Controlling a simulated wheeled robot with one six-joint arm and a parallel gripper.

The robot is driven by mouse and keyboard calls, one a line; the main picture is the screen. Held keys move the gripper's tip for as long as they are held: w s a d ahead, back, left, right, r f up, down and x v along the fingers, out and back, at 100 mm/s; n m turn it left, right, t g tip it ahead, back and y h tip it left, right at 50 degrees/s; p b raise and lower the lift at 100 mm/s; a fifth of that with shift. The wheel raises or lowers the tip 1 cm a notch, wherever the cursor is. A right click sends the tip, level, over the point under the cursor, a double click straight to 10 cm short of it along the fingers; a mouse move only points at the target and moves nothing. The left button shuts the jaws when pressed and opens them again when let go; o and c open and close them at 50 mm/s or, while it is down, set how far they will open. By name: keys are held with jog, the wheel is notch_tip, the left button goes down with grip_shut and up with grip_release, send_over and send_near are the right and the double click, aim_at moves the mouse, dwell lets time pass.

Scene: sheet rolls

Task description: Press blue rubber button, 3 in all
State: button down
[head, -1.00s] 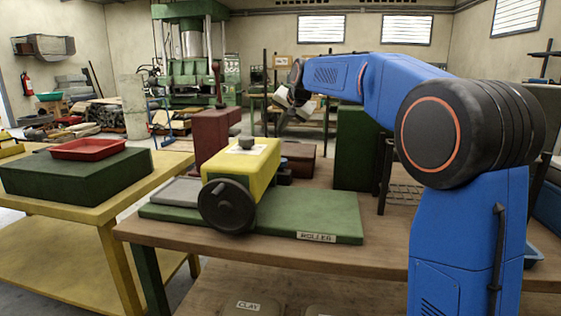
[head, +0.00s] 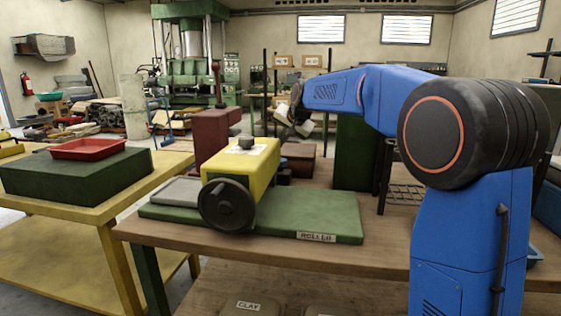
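I cannot make out a blue rubber button in the head view. My gripper (head: 281,118) hangs at the end of my blue arm, above and behind the yellow roller machine (head: 262,172). It is small and dark in the view, and I cannot tell whether its fingers are open or shut. A maroon block with a lever (head: 211,133) stands behind the yellow machine, to the left of my gripper. Small dark parts (head: 284,178) show low behind the yellow machine, partly hidden by it.
The roller machine stands on a green base (head: 322,214) labelled ROLLER on a wooden table (head: 380,246). A tall green block (head: 356,155) and a dark rack (head: 402,194) stand to the right. A red tray (head: 88,149) sits on a green block at left.

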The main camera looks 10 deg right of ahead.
jog(key=shift+f, duration=1.6)
jog(key=shift+f, duration=0.15)
dwell(0.8)
jog(key=shift+f, duration=0.3)
